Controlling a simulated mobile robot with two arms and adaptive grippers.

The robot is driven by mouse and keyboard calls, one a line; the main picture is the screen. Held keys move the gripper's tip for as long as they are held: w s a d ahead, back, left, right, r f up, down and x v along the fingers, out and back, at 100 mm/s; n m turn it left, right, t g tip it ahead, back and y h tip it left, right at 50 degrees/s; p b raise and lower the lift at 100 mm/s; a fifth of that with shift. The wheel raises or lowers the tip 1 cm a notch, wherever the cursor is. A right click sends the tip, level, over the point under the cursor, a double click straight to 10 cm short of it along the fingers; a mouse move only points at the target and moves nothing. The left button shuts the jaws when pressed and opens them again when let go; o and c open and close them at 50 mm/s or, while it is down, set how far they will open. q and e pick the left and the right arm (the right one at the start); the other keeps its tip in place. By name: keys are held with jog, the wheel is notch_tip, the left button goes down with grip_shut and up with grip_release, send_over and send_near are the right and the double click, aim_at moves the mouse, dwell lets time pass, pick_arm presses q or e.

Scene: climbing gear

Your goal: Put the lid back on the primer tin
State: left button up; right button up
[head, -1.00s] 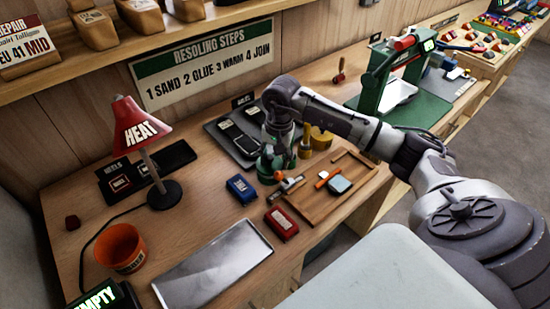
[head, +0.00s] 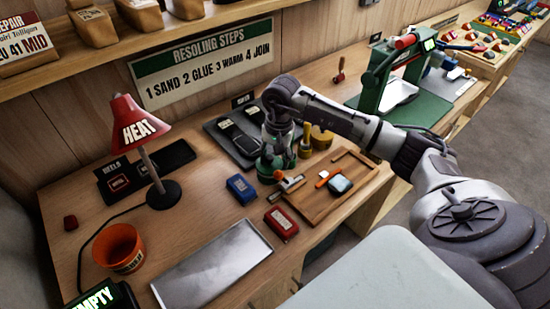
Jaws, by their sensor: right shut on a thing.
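My right gripper (head: 277,151) points down over a small dark-green tin (head: 268,172) near the middle of the bench. I take this tin to be the primer tin. The gripper is shut on a small green thing, apparently the lid, at the top of the tin. The fingers and the dark colours hide most of the lid. I cannot tell whether it is seated flat or only just above the rim. My left gripper is not in view.
Close by are a blue box (head: 241,189), a red box (head: 281,223), a yellow-brown tin (head: 320,138) and a wooden tray (head: 310,207). A dark mat with shoe soles (head: 238,138) lies behind. A red heat lamp (head: 140,122) and an orange cup (head: 119,248) stand left.

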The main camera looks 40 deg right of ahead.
jog(key=shift+b, duration=0.3)
dwell(0.5)
jog(key=o, duration=1.6)
jog(key=shift+c, duration=0.2)
jog(key=shift+r, duration=0.1)
jog(key=shift+r+p, duration=1.75)
jog(key=shift+r, duration=1.7)
grip_shut()
